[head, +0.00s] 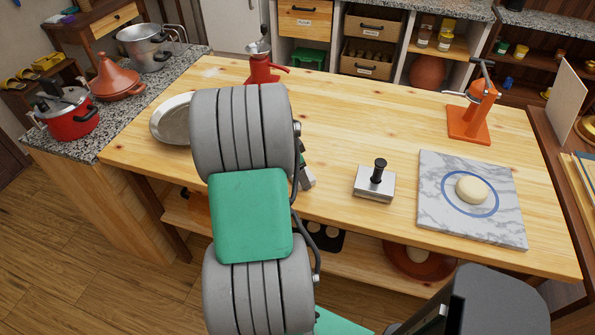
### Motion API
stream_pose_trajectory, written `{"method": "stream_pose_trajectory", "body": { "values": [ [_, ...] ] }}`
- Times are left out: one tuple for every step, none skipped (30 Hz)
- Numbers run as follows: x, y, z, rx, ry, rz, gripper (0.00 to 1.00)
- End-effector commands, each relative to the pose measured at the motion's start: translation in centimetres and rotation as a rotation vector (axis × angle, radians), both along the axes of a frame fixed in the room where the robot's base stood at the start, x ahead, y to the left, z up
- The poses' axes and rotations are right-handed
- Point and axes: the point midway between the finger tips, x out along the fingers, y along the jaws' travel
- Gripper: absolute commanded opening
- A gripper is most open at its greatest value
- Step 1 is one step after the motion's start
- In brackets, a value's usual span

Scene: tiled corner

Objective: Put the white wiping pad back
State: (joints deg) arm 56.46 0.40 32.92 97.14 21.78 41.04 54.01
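I cannot pick out the white wiping pad with certainty. A small pale block-like piece (309,178) shows at the right edge of my arm, beside a dark part; I cannot tell whether it is the pad or part of my gripper. My grey and green arm stands in front of the left-middle of the wooden table (345,115) and hides what lies behind it. My gripper's fingers are not clearly visible. A pale smudge (212,72) is on the table's far left part.
A silver block with a black knob (374,185) stands right of my arm. A marble board (440,215) with dough (471,190), an orange press (470,121), a red grinder (262,72) and a metal plate (170,122) are also on the table. The table's middle is clear.

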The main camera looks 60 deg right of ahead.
Motion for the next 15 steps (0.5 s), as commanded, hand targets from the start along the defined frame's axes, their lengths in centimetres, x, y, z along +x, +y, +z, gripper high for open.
{"method": "stream_pose_trajectory", "body": {
  "values": [
    [0.01, 0.01, 0.00, 0.000, 0.000, 0.000, 0.38],
    [0.00, 0.02, -0.02, 0.000, 0.000, 0.000, 0.38],
    [0.00, 0.02, -0.15, 0.001, 0.001, 0.000, 0.38],
    [0.00, 0.03, -0.30, 0.001, 0.001, 0.000, 0.38],
    [0.00, 0.03, -0.43, 0.001, 0.001, 0.001, 0.38],
    [0.01, 0.02, -0.43, 0.001, 0.001, 0.001, 0.77],
    [0.00, 0.02, -0.31, 0.001, 0.001, 0.000, 0.80],
    [0.00, 0.03, -0.30, 0.001, 0.001, 0.001, 0.82],
    [0.00, 0.04, -0.30, 0.001, 0.001, 0.001, 0.85],
    [0.00, 0.04, -0.30, 0.001, 0.001, 0.001, 0.88],
    [-0.01, 0.04, -0.29, 0.001, 0.001, 0.001, 0.90],
    [-0.01, 0.04, -0.29, 0.001, 0.001, 0.001, 0.93],
    [-0.01, 0.04, -0.29, 0.001, 0.001, 0.001, 0.96],
    [0.00, 0.04, -0.29, 0.001, 0.001, 0.001, 0.98],
    [-0.01, 0.04, -0.28, 0.001, 0.001, 0.001, 0.98]
  ]
}}
